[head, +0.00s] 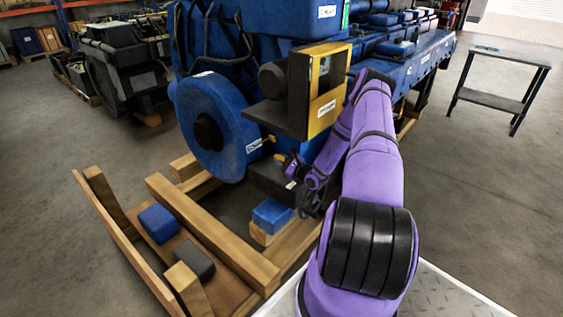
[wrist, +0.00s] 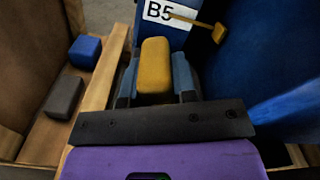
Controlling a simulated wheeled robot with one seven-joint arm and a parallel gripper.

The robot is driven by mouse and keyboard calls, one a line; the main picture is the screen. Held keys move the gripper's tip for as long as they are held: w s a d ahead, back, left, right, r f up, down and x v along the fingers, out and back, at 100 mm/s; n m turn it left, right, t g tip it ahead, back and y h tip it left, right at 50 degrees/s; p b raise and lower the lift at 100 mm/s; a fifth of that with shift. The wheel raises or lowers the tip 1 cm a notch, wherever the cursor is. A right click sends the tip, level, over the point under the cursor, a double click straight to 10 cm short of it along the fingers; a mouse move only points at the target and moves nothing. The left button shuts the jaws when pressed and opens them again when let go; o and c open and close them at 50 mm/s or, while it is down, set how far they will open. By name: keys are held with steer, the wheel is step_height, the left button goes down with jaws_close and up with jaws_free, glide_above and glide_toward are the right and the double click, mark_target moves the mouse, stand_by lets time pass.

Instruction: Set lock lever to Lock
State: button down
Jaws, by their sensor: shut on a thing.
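A chunky yellow handle (wrist: 155,66), apparently the lock lever, stands up between the two fingers of my gripper (wrist: 155,84) in the wrist view. The fingers are shut on it, one on each side. A white plate reading "B5" (wrist: 160,12) is just behind it, with the rest of its text hidden. In the head view my gripper (head: 287,163) is low beside the blue engine's round housing (head: 215,125). A little yellow of the handle shows at its tip. No Lock marking can be read, so the lever's setting cannot be told.
A thin yellow lever (wrist: 213,31) sticks out close to the right of the handle. A timber frame (head: 210,230) holds blue and dark blocks (head: 159,223) below. Open floor lies right, towards a black table (head: 497,75).

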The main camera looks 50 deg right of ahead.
steer(key=shift+a+f, duration=0.1)
steer(key=c, duration=1.2)
jaws_free()
steer(key=s, duration=1.1)
steer(key=shift+d, duration=0.4)
